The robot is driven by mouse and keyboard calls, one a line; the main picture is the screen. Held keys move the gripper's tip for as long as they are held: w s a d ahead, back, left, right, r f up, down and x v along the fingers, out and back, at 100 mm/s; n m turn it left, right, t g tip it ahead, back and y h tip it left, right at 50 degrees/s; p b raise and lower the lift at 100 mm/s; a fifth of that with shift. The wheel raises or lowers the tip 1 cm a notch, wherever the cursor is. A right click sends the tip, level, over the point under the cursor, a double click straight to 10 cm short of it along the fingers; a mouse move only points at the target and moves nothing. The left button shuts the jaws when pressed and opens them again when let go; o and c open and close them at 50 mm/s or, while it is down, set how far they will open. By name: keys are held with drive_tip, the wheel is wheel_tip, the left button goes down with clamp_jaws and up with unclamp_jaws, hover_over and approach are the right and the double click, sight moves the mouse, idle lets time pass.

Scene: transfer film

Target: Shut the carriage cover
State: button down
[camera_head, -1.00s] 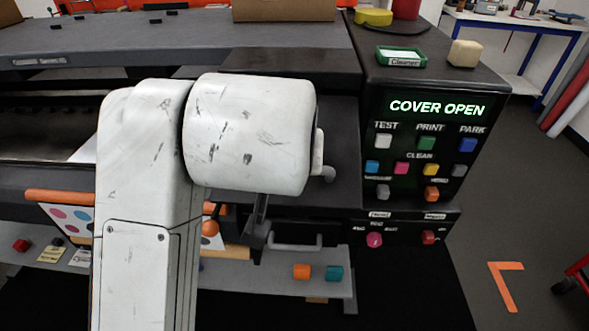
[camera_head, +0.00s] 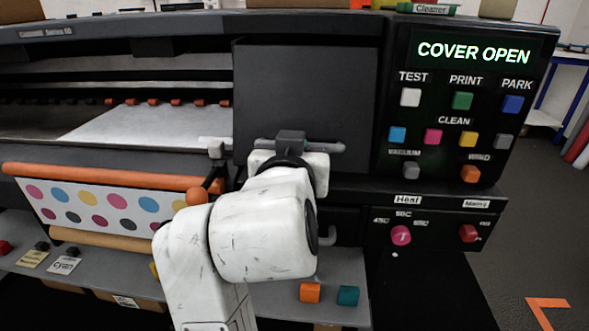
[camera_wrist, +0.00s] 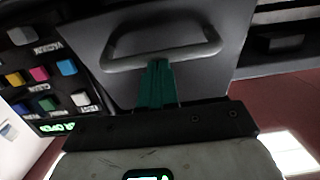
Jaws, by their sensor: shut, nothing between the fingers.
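The carriage cover (camera_head: 305,85) is a flat dark grey panel in the head view, left of the control panel. It carries a grey bar handle (camera_head: 328,147) near its lower edge. The display (camera_head: 473,52) reads COVER OPEN. My gripper (camera_head: 290,143) is in front of the handle's middle, and my white wrist hides part of that area. In the wrist view the cover (camera_wrist: 185,82) fills the middle, and the shut teal fingers (camera_wrist: 157,75) point at the handle's bar (camera_wrist: 165,55). Nothing is between them. I cannot tell whether they touch the bar.
The control panel's buttons (camera_head: 463,101) lie close to the right of the cover. The printer's open bay (camera_head: 150,125) with a white sheet is on the left. An orange cube (camera_head: 310,292) and a teal cube (camera_head: 348,296) sit on the lower shelf.

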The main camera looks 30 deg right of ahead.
sight(301, 109)
drive_tip(key=shift+w+d+f+t+h+b, duration=0.3)
drive_tip(key=shift+w+d+f+b, duration=0.35)
drive_tip(key=shift+b, duration=0.35)
drive_tip(key=shift+w+d+f+t+h+b, duration=0.25)
drive_tip(key=shift+w+d+f+t+b, duration=0.2)
drive_tip(key=shift+w+f+b, duration=0.4)
drive_tip(key=shift+w+d+f+t+h+b, duration=0.3)
drive_tip(key=shift+w+d+f+b, duration=0.25)
drive_tip(key=shift+w+b, duration=0.45)
drive_tip(key=shift+s, duration=0.2)
drive_tip(key=shift+r, duration=0.15)
